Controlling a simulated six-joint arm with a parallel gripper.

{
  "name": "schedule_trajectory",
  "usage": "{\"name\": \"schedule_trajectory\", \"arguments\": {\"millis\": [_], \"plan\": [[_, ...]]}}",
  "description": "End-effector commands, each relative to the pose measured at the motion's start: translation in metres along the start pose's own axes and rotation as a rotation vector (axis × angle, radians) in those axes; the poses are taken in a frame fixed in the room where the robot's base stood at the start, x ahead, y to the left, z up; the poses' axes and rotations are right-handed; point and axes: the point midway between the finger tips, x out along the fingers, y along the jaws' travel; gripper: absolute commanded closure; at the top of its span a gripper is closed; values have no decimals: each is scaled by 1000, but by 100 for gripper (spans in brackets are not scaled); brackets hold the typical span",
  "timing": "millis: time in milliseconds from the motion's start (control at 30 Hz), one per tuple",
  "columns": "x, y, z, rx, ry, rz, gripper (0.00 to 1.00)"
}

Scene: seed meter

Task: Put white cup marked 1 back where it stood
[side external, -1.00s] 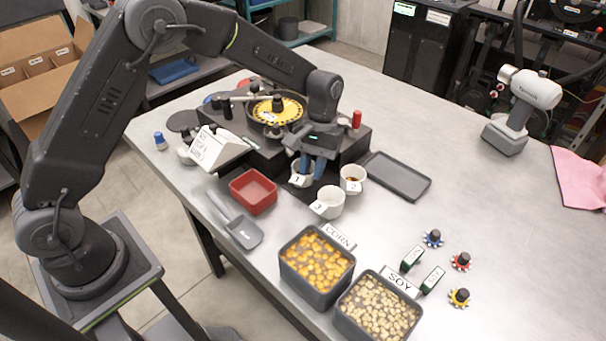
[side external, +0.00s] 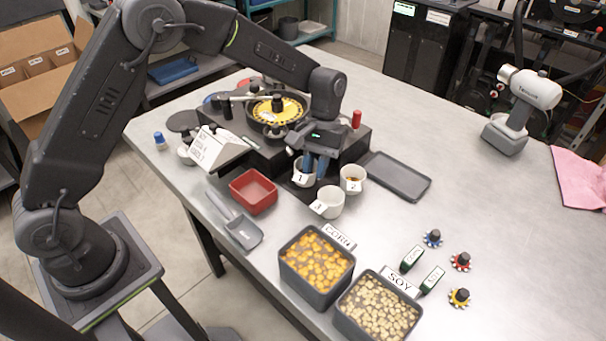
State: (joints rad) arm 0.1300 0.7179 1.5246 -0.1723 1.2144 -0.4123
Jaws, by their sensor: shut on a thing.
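My gripper (side external: 318,165) points down beside the black seed meter (side external: 352,145), its blue fingers shut on white cup marked 1 (side external: 300,178). The cup is upright in front of the meter, above or at a dark patch on its front side; I cannot tell whether its base touches anything. Part of the cup is hidden by the fingers. White cup 2 (side external: 352,187), with some seed in it, stands just to the right. White cup 3 (side external: 329,209) stands nearer the front and looks empty.
A red tray (side external: 240,197) and a grey scoop (side external: 243,232) lie to the left. The corn bin (side external: 312,287) and soy bin (side external: 360,325) stand in front. A dark flat tray (side external: 397,186) lies to the right. The table's right side is mostly clear.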

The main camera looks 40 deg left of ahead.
Motion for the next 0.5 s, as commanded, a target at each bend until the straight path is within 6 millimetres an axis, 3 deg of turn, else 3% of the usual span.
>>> {"name": "schedule_trajectory", "arguments": {"millis": [500], "plan": [[-13, 2, 5, 0, -1, 4, 100]]}}
